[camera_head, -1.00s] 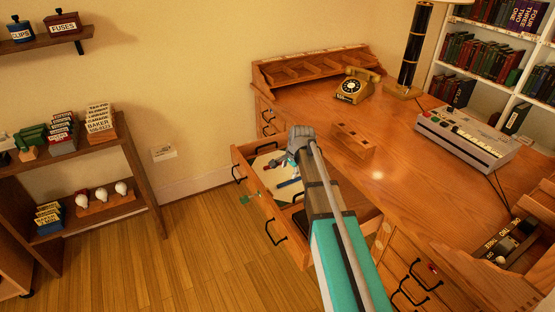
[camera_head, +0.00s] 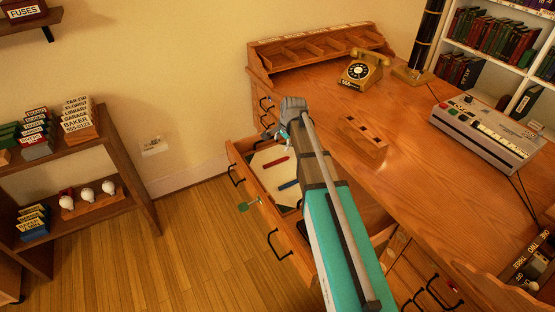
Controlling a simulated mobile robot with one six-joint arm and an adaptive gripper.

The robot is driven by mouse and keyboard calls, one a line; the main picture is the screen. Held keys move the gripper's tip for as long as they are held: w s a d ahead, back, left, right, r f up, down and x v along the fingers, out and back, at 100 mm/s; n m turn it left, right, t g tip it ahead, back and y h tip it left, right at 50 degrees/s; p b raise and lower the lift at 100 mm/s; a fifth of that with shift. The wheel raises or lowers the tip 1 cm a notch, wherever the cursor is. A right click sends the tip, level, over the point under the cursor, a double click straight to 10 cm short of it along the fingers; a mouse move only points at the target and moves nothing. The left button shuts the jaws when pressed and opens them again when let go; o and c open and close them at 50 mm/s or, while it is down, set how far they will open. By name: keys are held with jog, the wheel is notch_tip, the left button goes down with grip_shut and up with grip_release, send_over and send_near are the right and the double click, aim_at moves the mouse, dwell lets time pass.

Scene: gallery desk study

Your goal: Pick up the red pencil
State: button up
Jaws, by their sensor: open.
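The red pencil (camera_head: 275,163) is a short dark red stick lying on pale paper (camera_head: 262,178) inside the open desk drawer (camera_head: 262,213). A blue stick (camera_head: 288,184) lies on the same paper, below and right of the red one. My gripper (camera_head: 273,134) is above the back of the drawer, up and apart from the red pencil in the picture. Its jaws are open and I see nothing between them. My arm hides the right part of the drawer.
The desk top (camera_head: 420,150) is right of the drawer, with a wooden block with slots (camera_head: 360,142), a yellow telephone (camera_head: 362,70) and a grey machine with keys (camera_head: 487,133). The floor (camera_head: 190,240) to the left is clear.

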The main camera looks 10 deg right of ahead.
jog(key=shift+d, duration=0.15)
jog(key=b, duration=0.8)
send_over(276, 161)
jog(key=s, duration=0.2)
jog(key=f, duration=0.8)
jog(key=shift+s+d, duration=0.1)
jog(key=shift+d, duration=0.25)
jog(key=shift+f, duration=0.1)
jog(key=shift+b+x, duration=2.6)
grip_shut()
